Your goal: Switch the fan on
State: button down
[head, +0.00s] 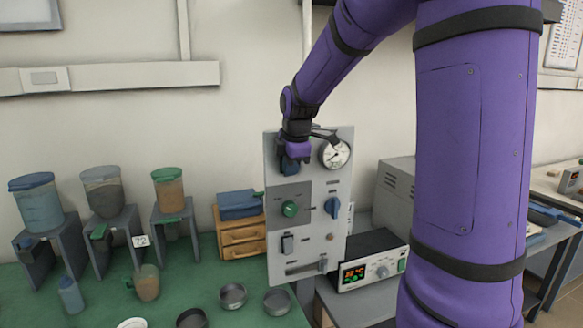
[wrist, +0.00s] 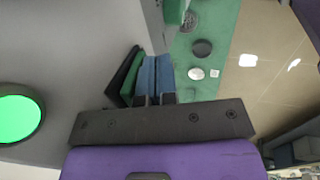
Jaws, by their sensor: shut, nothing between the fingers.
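The upright grey control panel (head: 308,262) stands at the middle of the head view. It carries a round green button (head: 290,209), a blue knob (head: 333,208), a rocker switch (head: 288,244), a small toggle (head: 323,264) and a dial gauge (head: 335,153). Their labels are too small to read, so I cannot tell which control is the fan's. My gripper (head: 289,166) is at the panel's upper left, above the green button, and hides that part. In the wrist view the green button (wrist: 18,113) glows bright, left of my gripper (wrist: 155,99), whose short fingers are together and empty.
Left of the panel are a wooden drawer box (head: 240,238) with a blue case (head: 240,204) on top and several hoppers on stands. Dishes (head: 232,296) lie on the green bench top (head: 90,308). A controller with a red display (head: 368,268) stands right of the panel.

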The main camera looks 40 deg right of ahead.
jog(key=shift+r, duration=0.85)
